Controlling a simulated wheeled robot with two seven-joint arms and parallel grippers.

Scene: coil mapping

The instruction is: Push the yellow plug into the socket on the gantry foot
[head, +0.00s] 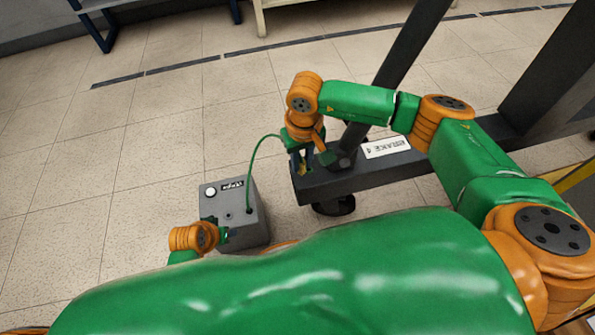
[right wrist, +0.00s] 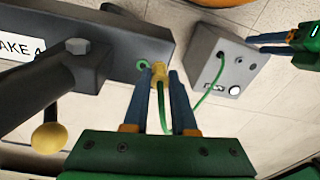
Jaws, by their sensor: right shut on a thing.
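The yellow plug (right wrist: 160,76) is held between the blue fingers of my right gripper (right wrist: 162,78), with its green cable trailing back. It also shows as a small yellow spot in the head view (head: 302,170). The socket, a green ring (right wrist: 142,65), is on the side of the dark gantry foot (right wrist: 110,38). In the right wrist view the plug's tip appears just right of the ring; I cannot tell the gap in depth.
The grey box (head: 240,205) with a white button stands on the tiled floor, and the green cable (head: 257,155) arches from it. A dark slanted post (head: 385,90) rises from the foot close to my right gripper. A yellow knob (right wrist: 50,138) shows in the right wrist view.

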